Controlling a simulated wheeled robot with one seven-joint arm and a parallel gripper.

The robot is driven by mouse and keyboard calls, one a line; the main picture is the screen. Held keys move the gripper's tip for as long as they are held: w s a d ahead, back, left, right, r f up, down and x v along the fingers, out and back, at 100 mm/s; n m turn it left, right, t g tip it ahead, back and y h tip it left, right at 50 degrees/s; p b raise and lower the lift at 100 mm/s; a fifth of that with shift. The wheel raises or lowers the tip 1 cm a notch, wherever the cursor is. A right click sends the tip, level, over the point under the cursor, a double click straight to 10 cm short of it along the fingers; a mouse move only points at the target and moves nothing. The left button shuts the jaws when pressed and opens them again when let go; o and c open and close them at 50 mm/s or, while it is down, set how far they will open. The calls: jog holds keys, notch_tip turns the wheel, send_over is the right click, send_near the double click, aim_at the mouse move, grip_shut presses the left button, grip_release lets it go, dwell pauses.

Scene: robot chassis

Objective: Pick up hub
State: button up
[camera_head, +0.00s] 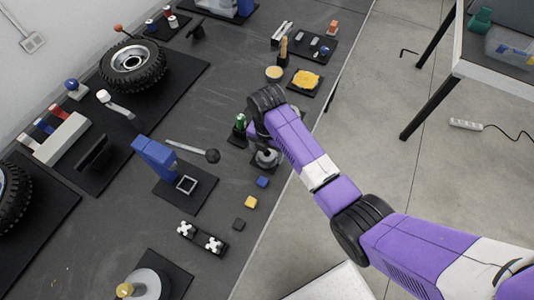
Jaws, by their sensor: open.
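A grey, rounded metallic part (267,158), which looks like the hub, sits on the dark table near its right edge. My arm covers some of it from above. My gripper (258,143) is at the end of the purple arm, just above and beside this part. It is open. The fingertips are small and partly hidden by the arm, so I cannot tell whether they touch the part or stand around it.
A green bottle-like object (240,122) stands close to the left of my gripper. Blue (263,182), yellow (250,202) and dark (239,224) small blocks lie below.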

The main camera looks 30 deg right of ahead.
jog(key=shift+f, duration=0.4)
jog(key=shift+c, duration=0.4)
jog(key=c, duration=1.4)
grip_shut()
jog(key=shift+r, duration=0.2)
